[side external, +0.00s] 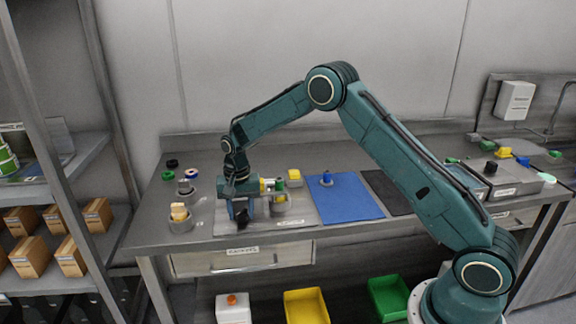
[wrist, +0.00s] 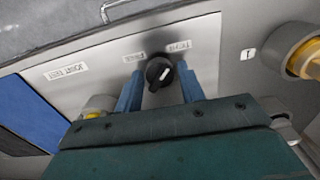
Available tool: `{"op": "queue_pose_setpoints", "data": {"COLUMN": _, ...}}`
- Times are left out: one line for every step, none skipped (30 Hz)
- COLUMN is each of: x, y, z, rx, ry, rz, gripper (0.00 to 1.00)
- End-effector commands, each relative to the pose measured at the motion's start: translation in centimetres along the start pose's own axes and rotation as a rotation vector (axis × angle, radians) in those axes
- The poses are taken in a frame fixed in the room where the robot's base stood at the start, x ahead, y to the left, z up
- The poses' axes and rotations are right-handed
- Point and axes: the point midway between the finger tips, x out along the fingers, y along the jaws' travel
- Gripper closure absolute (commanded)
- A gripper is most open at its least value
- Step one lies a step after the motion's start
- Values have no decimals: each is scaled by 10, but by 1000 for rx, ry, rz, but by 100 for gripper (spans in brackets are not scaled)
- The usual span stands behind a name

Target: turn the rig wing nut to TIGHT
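The black wing nut (wrist: 159,73) sits on the light metal rig plate (wrist: 105,85). Its white mark slants up and to the right in the wrist view. A TIGHT label (wrist: 180,47) is above and right of it, and a FREE label (wrist: 134,57) is to its upper left. My gripper (wrist: 160,84) has one blue finger on each side of the nut, with what look like narrow gaps. Contact cannot be made out for certain. In the side view my gripper (side external: 240,208) points down at the rig, with a dark part by its fingertips.
In the wrist view a yellow-and-grey fitting (wrist: 304,56) stands at the right, and a JOINT TEST label (wrist: 67,71) lies left. A blue mat (side external: 344,197) lies right of the rig. A yellow-topped cup (side external: 180,217) stands left of my gripper.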

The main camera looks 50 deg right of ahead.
Motion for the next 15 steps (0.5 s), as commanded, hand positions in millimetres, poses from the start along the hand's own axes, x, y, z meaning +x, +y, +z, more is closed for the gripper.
{"op": "queue_pose_setpoints", "data": {"x": 0, "y": 0, "z": 0, "rx": -1, "ry": 0, "rz": 0, "gripper": 61}}
{"op": "queue_pose_setpoints", "data": {"x": 0, "y": 0, "z": 0, "rx": -1, "ry": 0, "rz": 0, "gripper": 61}}
{"op": "queue_pose_setpoints", "data": {"x": 0, "y": 0, "z": 0, "rx": -1, "ry": 0, "rz": 0, "gripper": 61}}
{"op": "queue_pose_setpoints", "data": {"x": 0, "y": 0, "z": 0, "rx": -1, "ry": 0, "rz": 0, "gripper": 61}}
{"op": "queue_pose_setpoints", "data": {"x": 0, "y": 0, "z": 0, "rx": -2, "ry": 0, "rz": 0, "gripper": 61}}
{"op": "queue_pose_setpoints", "data": {"x": 0, "y": 0, "z": 0, "rx": -2, "ry": -1, "rz": 0, "gripper": 61}}
{"op": "queue_pose_setpoints", "data": {"x": 0, "y": 0, "z": 0, "rx": -2, "ry": -1, "rz": 0, "gripper": 61}}
{"op": "queue_pose_setpoints", "data": {"x": 0, "y": 0, "z": 0, "rx": -2, "ry": -1, "rz": 0, "gripper": 61}}
{"op": "queue_pose_setpoints", "data": {"x": -1, "y": 0, "z": 0, "rx": -2, "ry": 0, "rz": 0, "gripper": 61}}
{"op": "queue_pose_setpoints", "data": {"x": -2, "y": 0, "z": 0, "rx": -2, "ry": 0, "rz": 0, "gripper": 61}}
{"op": "queue_pose_setpoints", "data": {"x": -3, "y": 0, "z": 0, "rx": -2, "ry": 0, "rz": 0, "gripper": 61}}
{"op": "queue_pose_setpoints", "data": {"x": -5, "y": 0, "z": 0, "rx": -2, "ry": 0, "rz": 0, "gripper": 61}}
{"op": "queue_pose_setpoints", "data": {"x": -7, "y": 0, "z": 0, "rx": -2, "ry": 0, "rz": 0, "gripper": 61}}
{"op": "queue_pose_setpoints", "data": {"x": -9, "y": 0, "z": 0, "rx": -3, "ry": 0, "rz": 0, "gripper": 61}}
{"op": "queue_pose_setpoints", "data": {"x": -13, "y": 0, "z": 0, "rx": -3, "ry": 0, "rz": -1, "gripper": 61}}
